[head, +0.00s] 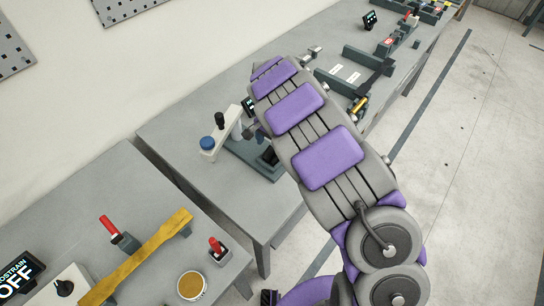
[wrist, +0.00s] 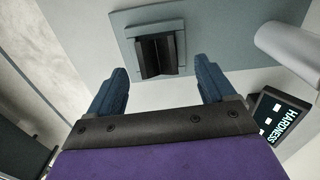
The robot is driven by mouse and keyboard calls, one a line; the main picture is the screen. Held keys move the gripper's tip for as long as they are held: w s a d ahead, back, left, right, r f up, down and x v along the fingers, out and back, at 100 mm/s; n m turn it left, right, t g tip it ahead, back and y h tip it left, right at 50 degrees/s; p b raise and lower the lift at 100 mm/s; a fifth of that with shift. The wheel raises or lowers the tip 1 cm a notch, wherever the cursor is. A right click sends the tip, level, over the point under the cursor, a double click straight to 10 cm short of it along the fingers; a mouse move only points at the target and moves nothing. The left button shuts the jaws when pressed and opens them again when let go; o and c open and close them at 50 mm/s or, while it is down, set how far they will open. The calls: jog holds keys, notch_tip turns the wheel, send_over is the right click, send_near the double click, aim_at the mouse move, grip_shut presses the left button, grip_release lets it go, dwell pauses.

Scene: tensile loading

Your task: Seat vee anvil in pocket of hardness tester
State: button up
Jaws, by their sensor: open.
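The vee anvil (wrist: 156,56) is a black block with a vee groove. In the wrist view it stands at the grey-green raised pocket (wrist: 180,40) on the hardness tester's base plate (wrist: 215,28), with pocket walls along its far edge and sides. I cannot tell how deep it sits. In the head view a dark block (head: 270,156) shows on the tester base (head: 245,150), partly behind my arm. My gripper (wrist: 160,80) is open and empty, its two blue fingers spread wider than the anvil and apart from it. My arm hides the gripper in the head view.
The tester's screen (wrist: 280,117) reads HARDNESS, and a pale cylinder (wrist: 290,48) stands at right in the wrist view. A nearer bench holds a yellow bar (head: 140,258) and red-handled tools. Bare floor lies right.

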aim_at(272, 155)
jog(key=f+b, duration=0.1)
jog(key=f, duration=0.3)
jog(key=shift+d+f, duration=0.2)
jog(key=shift+c, duration=0.5)
grip_shut()
jog(key=shift+r, duration=0.1)
